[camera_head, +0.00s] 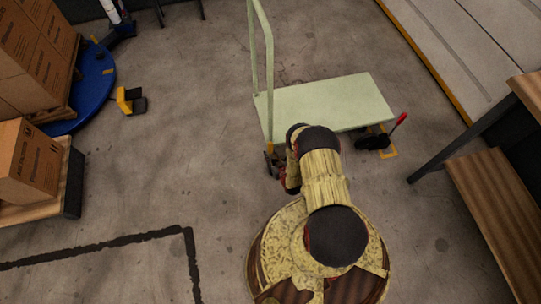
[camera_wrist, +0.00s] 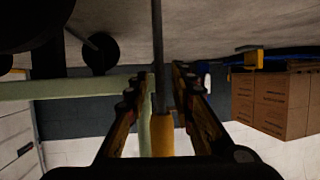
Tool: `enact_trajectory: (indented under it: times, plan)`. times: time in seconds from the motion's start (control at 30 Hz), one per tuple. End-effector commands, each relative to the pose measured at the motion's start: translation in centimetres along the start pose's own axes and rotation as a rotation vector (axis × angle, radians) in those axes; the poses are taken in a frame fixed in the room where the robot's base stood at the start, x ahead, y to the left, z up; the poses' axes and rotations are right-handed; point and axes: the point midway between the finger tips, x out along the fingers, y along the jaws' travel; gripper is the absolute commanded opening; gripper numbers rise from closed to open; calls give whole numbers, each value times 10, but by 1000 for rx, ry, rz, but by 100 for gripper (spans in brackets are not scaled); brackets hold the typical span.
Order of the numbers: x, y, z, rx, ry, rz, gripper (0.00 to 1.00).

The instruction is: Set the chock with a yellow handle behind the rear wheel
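The pale green platform trolley (camera_head: 325,105) stands in the middle of the head view, its push handle at the left end. My gripper (camera_head: 273,160) is low beside that end, mostly hidden by my arm. In the wrist view, which looks upside down, a yellow-orange handle (camera_wrist: 162,135) on a thin dark rod (camera_wrist: 157,60) stands between the two fingers of my gripper (camera_wrist: 159,80). Narrow gaps show on both sides, so the fingers look open around it. The chock's body and its contact with the wheel are hidden.
A black chock with a red handle (camera_head: 374,140) sits at the trolley's right end. A yellow-and-black object (camera_head: 130,101) lies near the blue round platform (camera_head: 97,85). Cartons (camera_head: 28,160) stand at left. A wooden bench (camera_head: 490,205) is at right. The floor between is clear.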

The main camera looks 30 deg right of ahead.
Motion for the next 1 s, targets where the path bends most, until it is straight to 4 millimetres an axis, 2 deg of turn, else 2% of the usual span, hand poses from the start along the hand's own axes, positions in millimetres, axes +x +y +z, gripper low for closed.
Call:
enact_trajectory:
  times: [0.37, 0.57, 0.8, 1.0]
  plan:
    - [-2, 0, -3, 0, 0, 0, 26]
    - [-34, 0, -5, 2, -3, 2, 26]
    - [-84, 1, -4, 3, -3, 2, 26]
    - [-112, 1, -3, 1, -2, 2, 26]
